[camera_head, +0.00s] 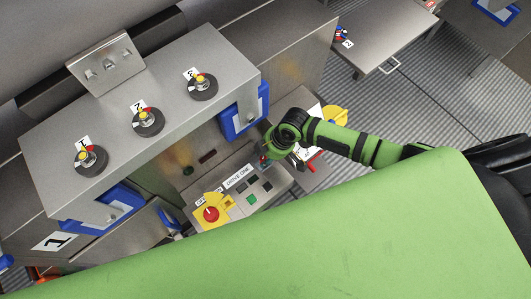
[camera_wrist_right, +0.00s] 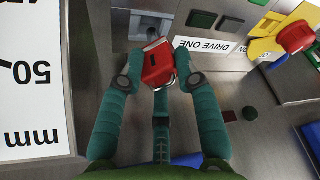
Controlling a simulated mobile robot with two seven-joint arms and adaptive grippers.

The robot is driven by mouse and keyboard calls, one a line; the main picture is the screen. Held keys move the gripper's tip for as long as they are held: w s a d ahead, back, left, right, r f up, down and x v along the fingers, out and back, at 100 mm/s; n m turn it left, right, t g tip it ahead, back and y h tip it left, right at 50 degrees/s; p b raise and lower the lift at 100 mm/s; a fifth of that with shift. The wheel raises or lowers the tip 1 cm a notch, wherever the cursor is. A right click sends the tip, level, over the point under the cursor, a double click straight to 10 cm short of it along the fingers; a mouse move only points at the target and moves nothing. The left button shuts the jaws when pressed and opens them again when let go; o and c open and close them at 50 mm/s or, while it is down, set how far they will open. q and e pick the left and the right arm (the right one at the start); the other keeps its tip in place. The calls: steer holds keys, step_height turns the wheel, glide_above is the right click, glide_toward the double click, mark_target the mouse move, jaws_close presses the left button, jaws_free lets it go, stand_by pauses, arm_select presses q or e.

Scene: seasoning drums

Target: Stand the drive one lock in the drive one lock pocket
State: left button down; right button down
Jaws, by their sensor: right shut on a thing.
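The drive one lock (camera_wrist_right: 157,66) is a red padlock with a metal shackle, seen in the right wrist view. My right gripper (camera_wrist_right: 157,80) is shut on it, with one finger on each side of the red body. In the head view my right gripper (camera_head: 270,155) is over the far end of the grey control panel labelled DRIVE ONE (camera_head: 238,177), and the lock is mostly hidden there. In the wrist view the DRIVE ONE label (camera_wrist_right: 205,46) is just right of the lock. My left gripper is not in view.
The panel has a red knob on a yellow plate (camera_head: 211,214) and dark and green buttons (camera_head: 251,199). A steel housing (camera_head: 190,60) with several numbered dials stands behind it. A blue-framed holder (camera_head: 245,111) is close to my right gripper. A white scale plate (camera_wrist_right: 35,80) is at left.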

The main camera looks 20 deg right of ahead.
steer(key=shift+f+b, duration=0.95)
steer(key=shift+f, duration=0.5)
steer(key=c, duration=0.8)
jaws_free()
steer(key=shift+r, duration=0.1)
steer(key=v, duration=1.2)
steer(key=shift+s, duration=0.15)
